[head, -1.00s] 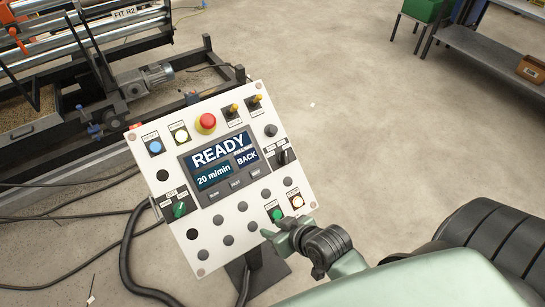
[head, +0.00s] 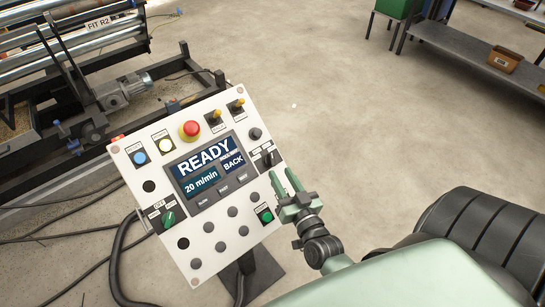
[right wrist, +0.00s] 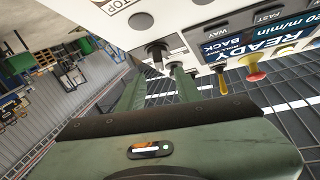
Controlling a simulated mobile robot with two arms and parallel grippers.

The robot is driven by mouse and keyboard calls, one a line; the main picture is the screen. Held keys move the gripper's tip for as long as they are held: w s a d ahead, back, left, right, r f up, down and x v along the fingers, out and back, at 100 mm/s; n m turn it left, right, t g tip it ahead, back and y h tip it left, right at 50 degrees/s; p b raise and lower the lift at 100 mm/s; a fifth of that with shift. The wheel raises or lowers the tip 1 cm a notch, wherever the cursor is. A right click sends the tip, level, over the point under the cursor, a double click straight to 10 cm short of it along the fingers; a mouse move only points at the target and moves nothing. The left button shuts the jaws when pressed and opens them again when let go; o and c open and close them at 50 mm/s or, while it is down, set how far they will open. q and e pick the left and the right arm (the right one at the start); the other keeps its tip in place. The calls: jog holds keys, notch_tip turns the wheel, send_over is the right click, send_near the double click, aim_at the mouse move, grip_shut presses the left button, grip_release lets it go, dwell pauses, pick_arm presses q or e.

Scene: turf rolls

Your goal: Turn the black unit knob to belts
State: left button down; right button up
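The black unit knob (head: 267,159) is on the right side of the white control panel (head: 150,195), beside the screen, with small labels around it that are too small to read. It also shows in the right wrist view (right wrist: 158,51), above the fingers. My right gripper (head: 283,175) is just below and right of the knob. Its two green fingers are apart with nothing between them, and the right wrist view (right wrist: 157,75) shows them pointing toward the knob. I cannot tell whether a finger touches it. My left gripper is not in view.
The screen (head: 208,165) reads READY, 20 m/min and BACK. A red emergency button (head: 190,130), yellow-tipped toggles (head: 214,117), a green selector (head: 169,217) and a green button (head: 266,215) share the panel. Roller machinery stands behind at left.

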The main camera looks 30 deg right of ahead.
aim_at(273, 158)
jog(key=w, duration=0.2)
jog(key=w+d+p, duration=0.1)
jog(key=w, duration=0.4)
jog(key=shift+w+d, duration=0.3)
jog(key=shift+r, duration=0.1)
grip_shut()
